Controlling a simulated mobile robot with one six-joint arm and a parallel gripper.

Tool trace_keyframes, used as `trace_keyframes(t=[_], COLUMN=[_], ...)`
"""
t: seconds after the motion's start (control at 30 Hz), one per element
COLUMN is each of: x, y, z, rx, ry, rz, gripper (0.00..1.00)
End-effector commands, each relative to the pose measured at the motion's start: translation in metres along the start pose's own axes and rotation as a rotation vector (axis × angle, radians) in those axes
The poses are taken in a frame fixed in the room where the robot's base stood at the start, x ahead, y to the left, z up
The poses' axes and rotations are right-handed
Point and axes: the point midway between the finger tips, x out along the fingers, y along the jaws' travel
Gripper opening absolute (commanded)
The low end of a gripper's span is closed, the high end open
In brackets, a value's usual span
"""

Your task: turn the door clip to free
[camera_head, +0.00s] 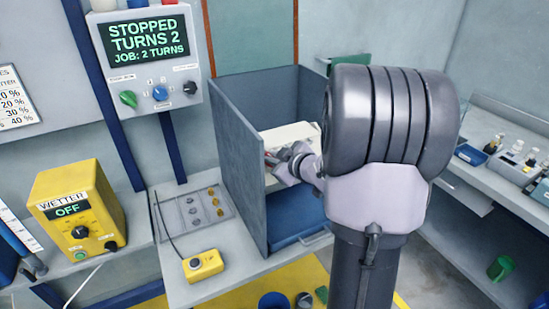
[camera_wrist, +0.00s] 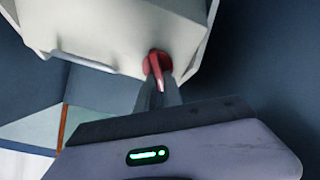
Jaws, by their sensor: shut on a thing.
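The door clip (camera_wrist: 157,62) is a small red lever on a round red base. In the wrist view it sits at the lower edge of a white body (camera_wrist: 110,35). My gripper (camera_wrist: 158,86) is shut on the clip's lever, its grey fingers coming up from below. The lever stands nearly upright in that view. In the head view my gripper (camera_head: 277,160) reaches into a blue-grey open-topped booth, next to the white body (camera_head: 291,134). There only a speck of red shows at the fingertips, and my arm hides the right side.
The booth's left wall (camera_head: 237,165) stands close to my gripper. A control box (camera_head: 149,52) reads STOPPED, TURNS 2. A yellow wetter box (camera_head: 77,208) reads OFF. A yellow pendant (camera_head: 203,265) lies on the bench. A side bench (camera_head: 480,205) holds small bottles at right.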

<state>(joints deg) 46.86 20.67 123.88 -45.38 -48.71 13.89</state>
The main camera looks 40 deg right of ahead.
Motion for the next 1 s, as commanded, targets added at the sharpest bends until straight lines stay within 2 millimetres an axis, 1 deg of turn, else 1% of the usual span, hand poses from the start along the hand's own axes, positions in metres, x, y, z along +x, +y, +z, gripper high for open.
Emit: trace_keyframes(t=[0.6,0.8,1.0], x=[-0.0003,-0.0003,-0.0005], y=[-0.0061,-0.0072,-0.0084], z=[0.002,0.003,0.0042], rx=[-0.573,-0.736,-0.861], ry=[0.0,-0.001,-0.001], rz=[-0.082,-0.105,-0.123], gripper=[0.0,0.0,0.0])
